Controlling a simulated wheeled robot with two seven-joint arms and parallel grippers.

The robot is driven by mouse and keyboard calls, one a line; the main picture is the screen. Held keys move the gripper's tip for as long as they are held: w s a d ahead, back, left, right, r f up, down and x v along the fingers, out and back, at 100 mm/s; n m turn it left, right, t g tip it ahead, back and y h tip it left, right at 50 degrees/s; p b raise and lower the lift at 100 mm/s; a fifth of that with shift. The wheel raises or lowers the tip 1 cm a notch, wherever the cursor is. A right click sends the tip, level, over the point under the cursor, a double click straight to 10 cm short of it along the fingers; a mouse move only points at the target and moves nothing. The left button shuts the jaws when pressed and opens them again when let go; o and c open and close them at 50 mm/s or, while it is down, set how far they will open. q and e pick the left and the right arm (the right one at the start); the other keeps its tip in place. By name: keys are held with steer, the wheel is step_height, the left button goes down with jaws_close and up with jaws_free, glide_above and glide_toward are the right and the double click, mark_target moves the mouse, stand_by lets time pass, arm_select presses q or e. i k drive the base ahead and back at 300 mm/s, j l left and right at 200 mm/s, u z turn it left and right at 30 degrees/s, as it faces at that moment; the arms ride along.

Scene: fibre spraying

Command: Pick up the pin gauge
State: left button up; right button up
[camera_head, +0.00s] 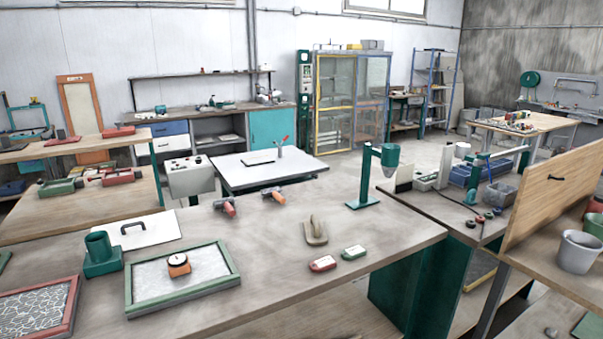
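An orange-brown block with a round dark-rimmed white dial on top, which looks like the pin gauge (179,265), sits on the pale sheet inside a green-framed tray (233,270). The tray lies on the near workbench, left of the middle. The dial faces up and nothing covers the gauge. Neither of my grippers shows in this view.
On the near workbench (300,285), a green cup holder (101,253) and a white board with a black handle (135,231) stand close behind the tray. A red-framed tray (72,300) lies to its left. A trowel (316,232) and small red (322,264) and green (354,252) boxes lie right.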

mark_target(173, 273)
steer(key=i+j+u, duration=0.25)
steer(key=i+j, duration=0.2)
steer(key=i+j+u, duration=0.3)
steer(key=i+j, duration=0.25)
